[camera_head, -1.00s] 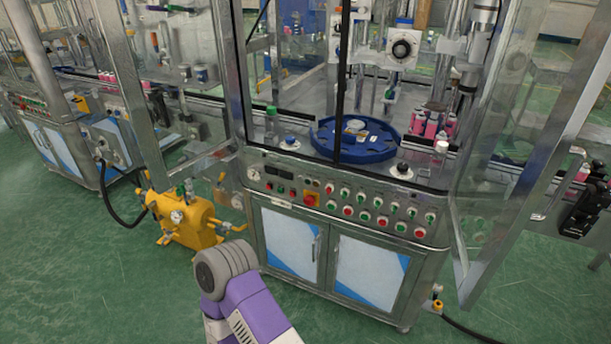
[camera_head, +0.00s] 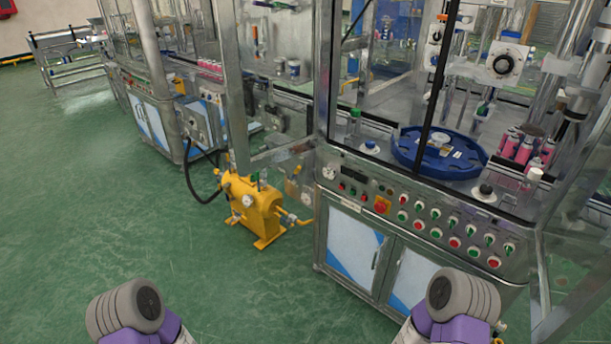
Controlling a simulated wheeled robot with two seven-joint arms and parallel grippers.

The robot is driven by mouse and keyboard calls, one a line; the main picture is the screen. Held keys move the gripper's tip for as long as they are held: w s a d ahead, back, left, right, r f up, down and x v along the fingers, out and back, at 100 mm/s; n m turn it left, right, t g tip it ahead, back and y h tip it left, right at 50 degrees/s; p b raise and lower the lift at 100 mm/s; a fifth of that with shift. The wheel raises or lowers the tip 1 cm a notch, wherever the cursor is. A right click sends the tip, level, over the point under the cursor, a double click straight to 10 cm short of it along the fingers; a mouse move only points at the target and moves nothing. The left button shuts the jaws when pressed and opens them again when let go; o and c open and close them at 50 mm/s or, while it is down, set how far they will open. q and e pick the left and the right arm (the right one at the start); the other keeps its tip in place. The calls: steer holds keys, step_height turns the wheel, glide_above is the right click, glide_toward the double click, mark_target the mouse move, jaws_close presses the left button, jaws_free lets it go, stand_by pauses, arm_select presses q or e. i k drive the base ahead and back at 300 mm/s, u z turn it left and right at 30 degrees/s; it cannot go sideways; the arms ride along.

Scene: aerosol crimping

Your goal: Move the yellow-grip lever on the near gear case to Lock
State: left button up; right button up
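A yellow gear case (camera_head: 257,208) stands on the green floor, left of the near machine cabinet, in the head view. A short lever with a yellow grip (camera_head: 303,222) seems to stick out on its right side, toward the cabinet. The lever's exact position and any Lock mark are too small to read. Grey rounded ends of my two purple arms show at the bottom left and bottom right. No fingers of either gripper are in view.
The near machine cabinet (camera_head: 352,245) with a button panel (camera_head: 420,220) stands to the right. A blue round table (camera_head: 400,158) sits on top of it. A black hose (camera_head: 200,197) runs behind the gear case. The floor (camera_head: 90,210) to the left is clear.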

mark_target(294, 177)
steer(key=u, duration=0.45)
steer(key=i, duration=2.45)
steer(key=z, duration=0.25)
